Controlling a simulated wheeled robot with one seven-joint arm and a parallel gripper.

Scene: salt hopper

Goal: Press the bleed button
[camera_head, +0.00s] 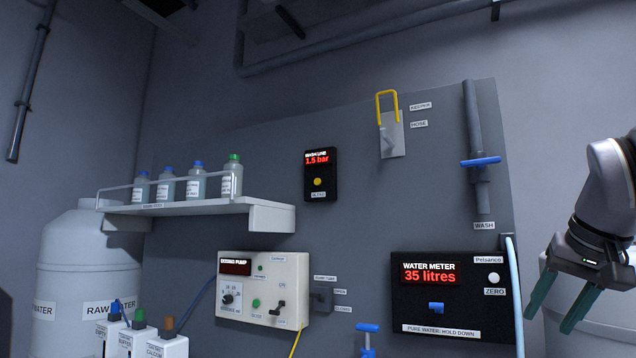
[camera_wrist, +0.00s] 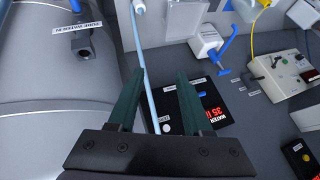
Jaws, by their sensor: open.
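The bleed button is a round yellow button (camera_head: 318,182) on a small black box (camera_head: 320,160) on the grey wall panel, left of the panel's middle. The box has a red display reading 1.5 bar and a BLEED label below it. In the wrist view the same box (camera_wrist: 297,160) is at the lower right edge, partly cut off. My gripper (camera_head: 550,320) is at the far right, well away from the button, pointing down. Its two green fingers are apart and empty, and they also show in the wrist view (camera_wrist: 160,75).
A water meter box (camera_head: 450,330) reading 35 litres is nearest my gripper. A light blue hose (camera_head: 515,290) hangs beside it. A dosing pump (camera_head: 283,285) and a shelf of bottles (camera_head: 200,208) are left. A yellow-handled lever (camera_head: 390,130) is higher up. The panel around the button is clear.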

